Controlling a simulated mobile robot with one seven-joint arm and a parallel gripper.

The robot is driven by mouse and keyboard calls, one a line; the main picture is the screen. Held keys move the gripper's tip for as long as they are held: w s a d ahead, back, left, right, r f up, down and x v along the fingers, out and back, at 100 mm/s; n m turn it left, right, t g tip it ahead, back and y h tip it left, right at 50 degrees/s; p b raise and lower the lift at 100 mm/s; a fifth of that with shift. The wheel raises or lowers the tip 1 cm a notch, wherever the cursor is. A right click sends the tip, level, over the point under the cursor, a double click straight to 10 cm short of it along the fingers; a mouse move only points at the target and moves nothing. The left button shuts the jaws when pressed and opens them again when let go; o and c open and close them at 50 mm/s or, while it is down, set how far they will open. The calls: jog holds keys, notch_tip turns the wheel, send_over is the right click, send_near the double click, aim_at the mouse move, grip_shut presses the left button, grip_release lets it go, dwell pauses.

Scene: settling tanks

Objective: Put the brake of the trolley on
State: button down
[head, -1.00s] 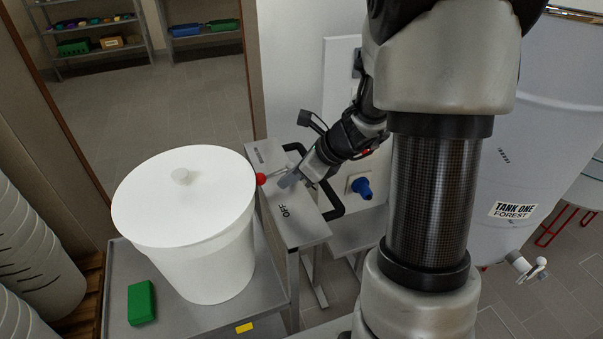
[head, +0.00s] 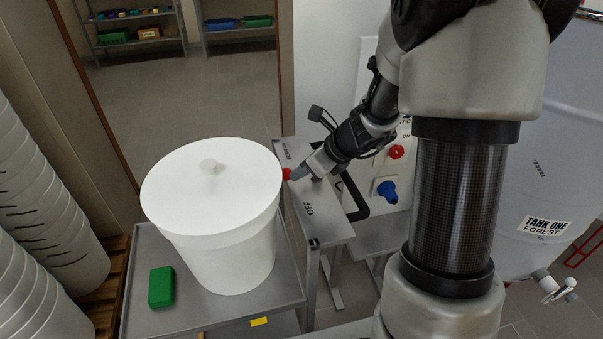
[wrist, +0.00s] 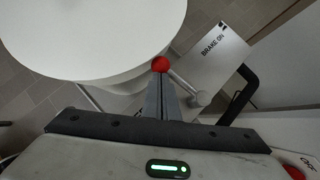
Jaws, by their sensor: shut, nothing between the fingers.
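The trolley (head: 180,318) is a grey metal cart with a black push handle (head: 354,200) and a grey end panel (head: 322,212) marked OFF at its near end. In the wrist view the panel's other end (wrist: 219,52) reads BRAKE ON. The brake lever has a red ball knob (head: 287,174), which also shows in the wrist view (wrist: 160,64); its rod (wrist: 188,86) runs to a pivot on the panel. My gripper (head: 296,173) is shut and empty, its fingertips at the red knob, seemingly touching it. The knob stands between the two labels.
A large white lidded bucket (head: 215,240) stands on the trolley close to the knob, with a green block (head: 161,287) beside it. Stacked white buckets (head: 40,235) are at left. A wall panel with a blue knob (head: 387,191) and the tank (head: 545,150) are at right.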

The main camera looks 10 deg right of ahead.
aim_at(291, 171)
jog(key=shift+w+a+f+m+t+h+b, duration=0.1)
jog(key=shift+w+a+m+t+h+b, duration=0.45)
jog(key=shift+m, duration=0.45)
jog(key=shift+w+a+m+t+h, duration=0.25)
jog(key=shift+w+m+h, duration=0.5)
jog(key=shift+m, duration=0.45)
jog(key=shift+w, duration=0.9)
jog(key=shift+w+a, duration=0.1)
jog(key=shift+r, duration=0.2)
